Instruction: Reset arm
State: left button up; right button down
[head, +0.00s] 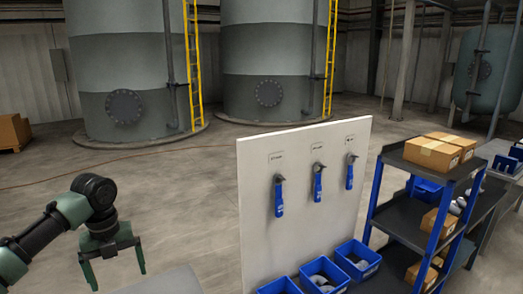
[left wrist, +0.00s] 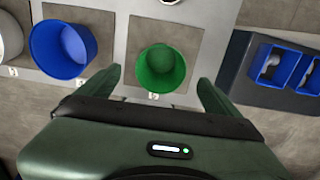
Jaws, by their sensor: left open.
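My left gripper (head: 115,262) is at the lower left of the head view, pointing down with its two green fingers spread and nothing between them. In the left wrist view the left gripper (left wrist: 158,88) shows its fingers apart near a green bucket (left wrist: 147,58), which stands on a grey square mat. I cannot tell how far below the fingers the bucket is. My right gripper is not in either view.
A white board (head: 258,230) holds several blue-handled tools, with blue bins (head: 325,272) at its foot. A dark shelf (head: 382,219) with boxes stands right. A blue bucket (left wrist: 45,62) is beside the green one. Open floor (head: 170,190) lies beyond my left arm.

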pick_arm(q)
jog(key=s+d+f+n+t+h, duration=0.1)
jog(key=s+d+f+n, duration=0.5)
jog(key=s+d+f, duration=0.35)
jog(key=s+d+f+n+t+h, duration=0.1)
jog(key=s+d+f+n, duration=0.5)
jog(key=d+f, duration=0.55)
jog(key=s+a+r+n+t+y, duration=0.1)
jog(key=s+a+n, duration=0.2)
jog(key=s+n, duration=0.5)
jog(key=s+a+r+n+t+y, duration=0.1)
jog(key=s+a+n, duration=0.3)
jog(key=s+n, duration=0.4)
notch_tip(320, 180, down, 39)
jog(key=s+g+b, duration=0.2)
jog(key=b, duration=1.1)
jog(key=s+a+f+b, duration=0.1)
jog(key=s+f+b, duration=0.3)
jog(key=s+f, duration=0.3)
jog(key=s+a+f+b, duration=0.1)
jog(key=s+f+b, duration=0.4)
jog(key=f, duration=1.3)
jog(key=s, duration=0.3)
jog(key=shift+a+m+g, duration=0.2)
jog(key=shift+m+g, duration=0.2)
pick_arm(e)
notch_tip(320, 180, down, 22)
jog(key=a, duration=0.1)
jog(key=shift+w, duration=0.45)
